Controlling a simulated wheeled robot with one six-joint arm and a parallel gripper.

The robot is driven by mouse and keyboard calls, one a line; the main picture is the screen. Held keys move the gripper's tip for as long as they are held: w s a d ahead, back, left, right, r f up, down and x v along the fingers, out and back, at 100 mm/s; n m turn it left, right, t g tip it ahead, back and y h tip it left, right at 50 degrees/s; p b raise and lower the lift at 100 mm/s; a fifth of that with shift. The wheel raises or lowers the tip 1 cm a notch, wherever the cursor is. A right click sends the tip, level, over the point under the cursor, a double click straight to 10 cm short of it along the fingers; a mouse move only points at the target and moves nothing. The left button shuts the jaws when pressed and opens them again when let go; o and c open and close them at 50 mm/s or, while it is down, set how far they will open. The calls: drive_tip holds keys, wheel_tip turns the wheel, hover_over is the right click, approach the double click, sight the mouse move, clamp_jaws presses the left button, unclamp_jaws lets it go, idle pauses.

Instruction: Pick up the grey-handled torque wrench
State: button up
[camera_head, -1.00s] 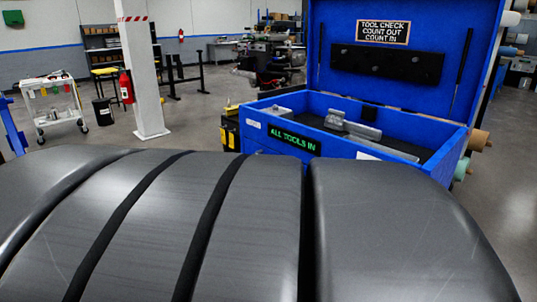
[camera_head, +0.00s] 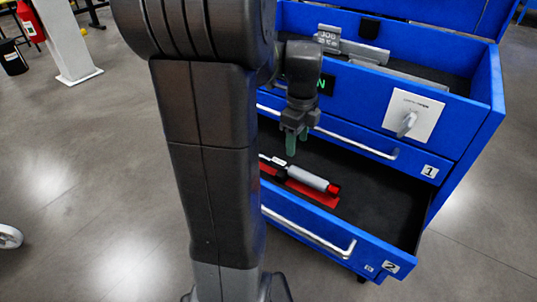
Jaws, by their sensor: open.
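The grey-handled torque wrench (camera_head: 310,180) lies in the open lower drawer (camera_head: 385,205) of the blue tool chest. It has a light grey grip with a red end at the right, and its left part is hidden behind my arm. A flat red area (camera_head: 315,194) shows along and under it. My gripper (camera_head: 291,143), with green fingertips, points down above the drawer. It is open and empty, apart from the wrench and above it in the picture.
The closed drawer marked 1 (camera_head: 384,150) is above the open one, with a long silver handle (camera_head: 350,142). A white panel with a grey latch (camera_head: 413,117) is at the right. The top tray (camera_head: 447,88) holds grey metal parts.

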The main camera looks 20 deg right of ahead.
sight(296, 169)
drive_tip(key=f, duration=0.2)
drive_tip(key=f+b, duration=0.1)
drive_tip(key=f, duration=0.2)
drive_tip(key=f+b, duration=0.1)
drive_tip(key=f, duration=0.2)
drive_tip(key=shift+w+d+f, duration=0.1)
drive_tip(key=shift+w+f, duration=0.15)
drive_tip(key=f, duration=0.2)
drive_tip(key=f+b, duration=0.1)
drive_tip(key=f, duration=0.2)
drive_tip(key=shift+s+d+f+b, duration=0.15)
drive_tip(key=shift+d+b, duration=0.05)
drive_tip(key=shift+b, duration=0.1)
clamp_jaws()
